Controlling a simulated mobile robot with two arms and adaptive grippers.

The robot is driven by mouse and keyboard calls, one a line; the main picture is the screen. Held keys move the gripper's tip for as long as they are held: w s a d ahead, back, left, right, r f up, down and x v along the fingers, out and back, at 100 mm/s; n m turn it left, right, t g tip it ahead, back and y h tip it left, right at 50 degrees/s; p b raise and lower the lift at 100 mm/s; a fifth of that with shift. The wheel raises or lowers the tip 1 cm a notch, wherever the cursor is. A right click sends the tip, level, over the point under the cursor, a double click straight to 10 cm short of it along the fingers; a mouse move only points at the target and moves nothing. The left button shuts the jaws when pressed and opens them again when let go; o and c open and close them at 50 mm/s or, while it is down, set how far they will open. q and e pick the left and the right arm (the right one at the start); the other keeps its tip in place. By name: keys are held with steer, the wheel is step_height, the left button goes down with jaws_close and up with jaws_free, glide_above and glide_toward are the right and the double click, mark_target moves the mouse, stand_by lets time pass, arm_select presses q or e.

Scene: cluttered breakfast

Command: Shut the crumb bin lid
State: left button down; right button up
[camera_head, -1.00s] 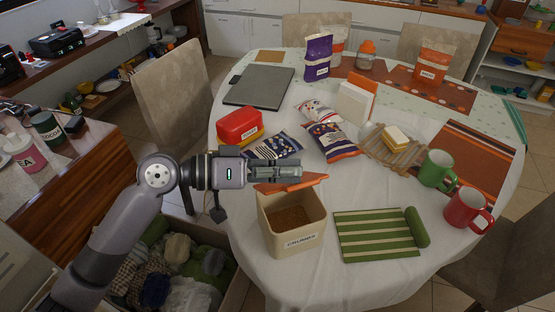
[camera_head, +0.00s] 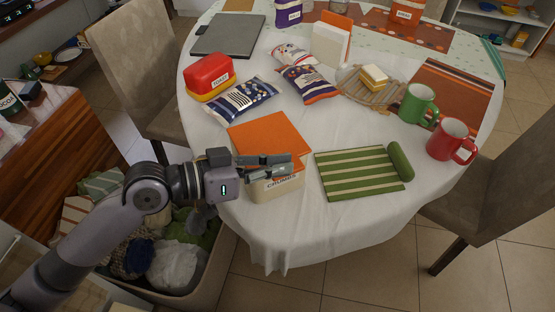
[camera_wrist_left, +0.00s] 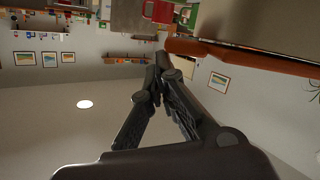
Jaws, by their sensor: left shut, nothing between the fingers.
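The crumb bin is a cream box (camera_head: 276,188) with a "CRUMBS" label, at the table's near edge in the head view. Its orange lid (camera_head: 265,132) shows its flat top and covers the opening; no inside is visible. My left gripper (camera_head: 296,164) is shut and empty, lying across the lid's near edge and the top of the bin's front. It hides that edge, so I cannot tell whether the lid is fully seated. In the left wrist view the shut fingers (camera_wrist_left: 160,68) are beside an orange edge (camera_wrist_left: 235,54), likely the lid's. My right gripper is out of view.
A green striped mat (camera_head: 355,175) lies right of the bin. Snack bags (camera_head: 240,98) and a red and yellow tub (camera_head: 209,76) are behind it. Green (camera_head: 417,104) and red (camera_head: 449,141) mugs stand at the right. A box of cloths (camera_head: 210,285) is below my arm.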

arm_select(q)
steer(key=shift+f, duration=0.2)
steer(key=shift+r, duration=0.1)
steer(key=v, duration=0.7)
steer(key=shift+a, duration=0.2)
stand_by(0.5)
